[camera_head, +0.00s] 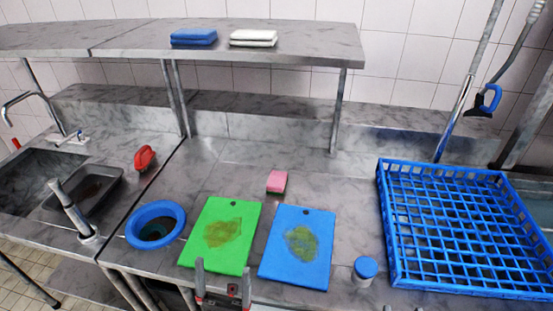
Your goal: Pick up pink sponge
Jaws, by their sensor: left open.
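The pink sponge (277,181) lies on the steel counter, just behind the gap between the green cutting board and the blue cutting board. My left gripper (223,284) is at the bottom of the view, in front of the green board. Its two fingers stand apart with nothing between them. It is well short of the sponge and to its left. Of my right gripper, only what look like small tips show at the bottom edge, right of the blue board; the rest is out of view.
The green board (241,209) and blue board (289,217) carry stains. A blue-rimmed round opening (135,226), a red-handled tool (145,157) and a sink are left. A blue-lidded jar (365,268) and blue rack (388,228) are right. A shelf (300,34) overhangs the back.

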